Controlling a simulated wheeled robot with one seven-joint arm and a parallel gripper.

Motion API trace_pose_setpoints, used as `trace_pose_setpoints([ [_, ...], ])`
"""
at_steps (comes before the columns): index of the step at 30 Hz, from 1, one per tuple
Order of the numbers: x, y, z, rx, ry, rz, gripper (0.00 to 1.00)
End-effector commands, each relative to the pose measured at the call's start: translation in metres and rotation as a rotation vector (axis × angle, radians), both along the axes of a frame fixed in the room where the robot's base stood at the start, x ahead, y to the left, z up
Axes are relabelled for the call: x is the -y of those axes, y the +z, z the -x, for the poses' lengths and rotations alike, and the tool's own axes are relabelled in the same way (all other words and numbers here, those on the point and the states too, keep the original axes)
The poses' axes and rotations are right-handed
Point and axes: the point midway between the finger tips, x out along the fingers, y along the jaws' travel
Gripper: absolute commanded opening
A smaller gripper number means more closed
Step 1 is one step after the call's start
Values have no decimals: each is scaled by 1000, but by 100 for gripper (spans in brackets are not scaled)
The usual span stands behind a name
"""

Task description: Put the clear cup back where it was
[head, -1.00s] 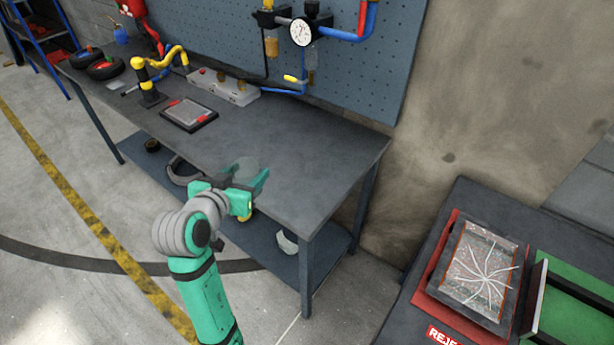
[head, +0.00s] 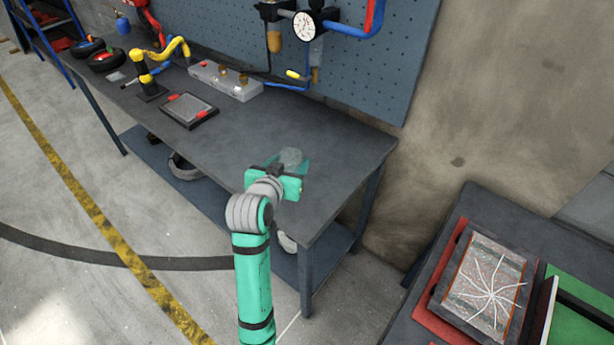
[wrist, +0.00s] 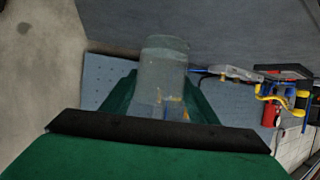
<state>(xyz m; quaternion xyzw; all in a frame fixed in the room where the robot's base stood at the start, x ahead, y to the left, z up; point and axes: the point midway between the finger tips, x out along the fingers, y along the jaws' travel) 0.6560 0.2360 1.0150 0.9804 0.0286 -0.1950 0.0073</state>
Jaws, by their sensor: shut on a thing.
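The clear cup (head: 291,157) shows as a faint, see-through shape at the far side of my gripper (head: 288,168) in the head view. In the wrist view the cup (wrist: 162,80) stands between the two green fingers of my gripper (wrist: 160,100), which is shut on it. The cup is over the right part of the dark workbench (head: 225,135). I cannot tell whether its base touches the bench top. Its lower part is partly hidden by my gripper.
A dark tablet (head: 190,110) with red marks, a yellow arm-like device (head: 165,62) and a grey box (head: 225,80) stand further left on the bench. A gauge (head: 304,25) and pipes hang behind. The bench's right end is clear. A cracked panel (head: 482,285) lies on the lower-right table.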

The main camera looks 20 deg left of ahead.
Motion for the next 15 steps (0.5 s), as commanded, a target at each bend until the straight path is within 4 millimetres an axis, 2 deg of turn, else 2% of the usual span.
trace_pose_setpoints([
  [1,9,-9,-6,-3,-9,3,29],
  [6,28,-25,-19,0,-22,0,29],
  [11,34,-31,-24,1,-25,0,29],
  [15,38,-45,-28,-2,-23,2,29],
])
